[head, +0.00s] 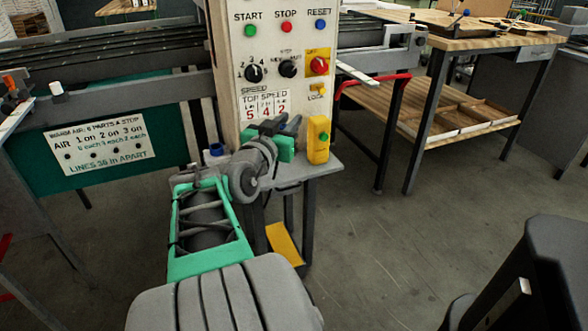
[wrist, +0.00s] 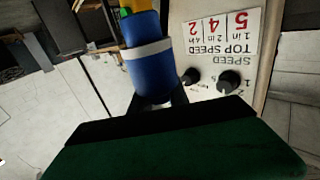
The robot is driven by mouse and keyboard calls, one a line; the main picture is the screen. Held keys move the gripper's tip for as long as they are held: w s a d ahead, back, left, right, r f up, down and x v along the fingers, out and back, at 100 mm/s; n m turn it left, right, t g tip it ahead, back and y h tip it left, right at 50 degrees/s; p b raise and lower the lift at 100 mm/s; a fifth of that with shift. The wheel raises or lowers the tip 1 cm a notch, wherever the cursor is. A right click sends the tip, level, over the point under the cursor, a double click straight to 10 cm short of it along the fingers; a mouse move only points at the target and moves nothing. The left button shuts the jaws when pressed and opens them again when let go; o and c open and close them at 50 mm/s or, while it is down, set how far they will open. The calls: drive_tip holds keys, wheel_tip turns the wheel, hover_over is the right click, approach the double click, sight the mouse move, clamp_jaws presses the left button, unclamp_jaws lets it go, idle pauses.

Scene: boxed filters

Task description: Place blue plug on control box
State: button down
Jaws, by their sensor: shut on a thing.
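The blue plug (wrist: 146,62) is a blue cylinder with a pale band, held between the dark fingers of my gripper (wrist: 165,100) in the wrist view. In the head view, my gripper (head: 280,128) is in front of the lower part of the control box, and a bit of the plug (head: 292,124) shows there, mostly hidden by the fingers. The control box (head: 236,60) is a tall cream panel with buttons, knobs and a TOP SPEED label. I cannot tell whether the plug touches it.
A yellow switch box (head: 318,142) with a green button stands right of my gripper on a grey ledge (head: 325,163). A small blue object (head: 216,150) is left of my wrist. A red-railed frame and wooden workbench (head: 475,38) stand to the right. Open floor lies between.

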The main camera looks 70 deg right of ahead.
drive_tip(key=shift+w+d+f+b, duration=0.65)
drive_tip(key=shift+w+d+f, duration=0.25)
drive_tip(key=shift+d+f, duration=1.25)
drive_tip(key=shift+w+d+f+b, duration=0.65)
drive_tip(key=shift+w+d+f, duration=0.25)
drive_tip(key=shift+d+f, duration=1.25)
drive_tip(key=shift+w+d+f+b, duration=0.65)
drive_tip(key=shift+w+d+f, duration=0.25)
drive_tip(key=shift+d+f, duration=1.25)
drive_tip(key=shift+f, duration=0.2)
drive_tip(key=c, duration=1.5)
unclamp_jaws()
drive_tip(key=shift+c, duration=0.2)
drive_tip(key=shift+r, duration=0.15)
